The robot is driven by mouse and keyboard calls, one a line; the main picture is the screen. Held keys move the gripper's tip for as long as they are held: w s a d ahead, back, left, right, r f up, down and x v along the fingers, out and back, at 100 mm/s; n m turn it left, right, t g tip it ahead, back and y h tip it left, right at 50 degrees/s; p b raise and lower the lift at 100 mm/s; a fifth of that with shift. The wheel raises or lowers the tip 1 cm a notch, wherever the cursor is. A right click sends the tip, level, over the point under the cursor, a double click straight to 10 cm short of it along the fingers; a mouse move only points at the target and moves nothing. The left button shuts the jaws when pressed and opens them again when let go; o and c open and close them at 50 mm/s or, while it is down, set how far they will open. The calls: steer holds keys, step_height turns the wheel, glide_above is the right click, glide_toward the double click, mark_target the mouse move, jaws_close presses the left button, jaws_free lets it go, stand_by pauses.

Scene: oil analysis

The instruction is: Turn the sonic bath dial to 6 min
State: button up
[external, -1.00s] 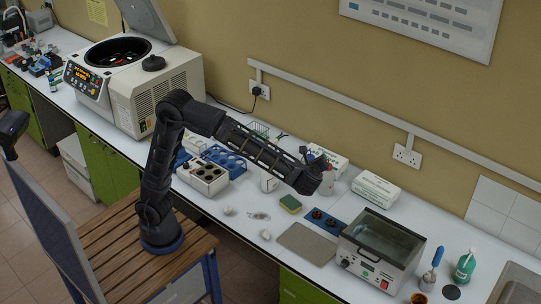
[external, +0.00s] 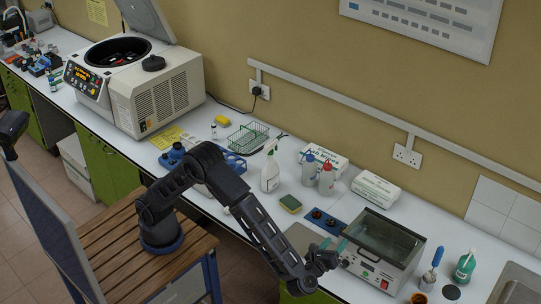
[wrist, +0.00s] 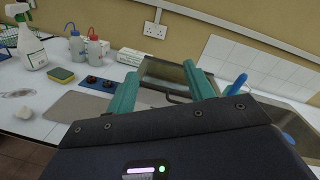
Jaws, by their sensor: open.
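The sonic bath (external: 383,238) is a grey-white box with a dark basin on top, standing on the bench at the right. Its front panel has a red switch (external: 364,273) and a small dark dial (external: 346,263) near the left end. The dial's setting is too small to read. My gripper (external: 334,243) is open and empty, beside the bath's left front corner and close to the dial. In the wrist view, its two teal fingers (wrist: 160,72) stand apart with the bath (wrist: 168,72) beyond them. The front panel and dial are hidden there.
A grey mat (wrist: 88,108), a blue tray (wrist: 98,86) with dark round items and a sponge (external: 290,203) lie left of the bath. Wash bottles (external: 326,180) and boxes (external: 376,189) stand behind. A blue-handled tool (external: 434,264) and green bottle (external: 464,267) stand to its right.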

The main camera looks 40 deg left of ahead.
glide_toward(344, 266)
steer(key=w, duration=0.5)
steer(key=w+a, duration=0.1)
steer(key=w, duration=0.2)
steer(key=shift+w, duration=0.15)
steer(key=c, duration=1)
steer(key=shift+m, duration=0.4)
steer(key=m, duration=0.2)
steer(key=shift+m, duration=0.3)
steer(key=shift+m+t, duration=0.3)
steer(key=shift+m, duration=1.7)
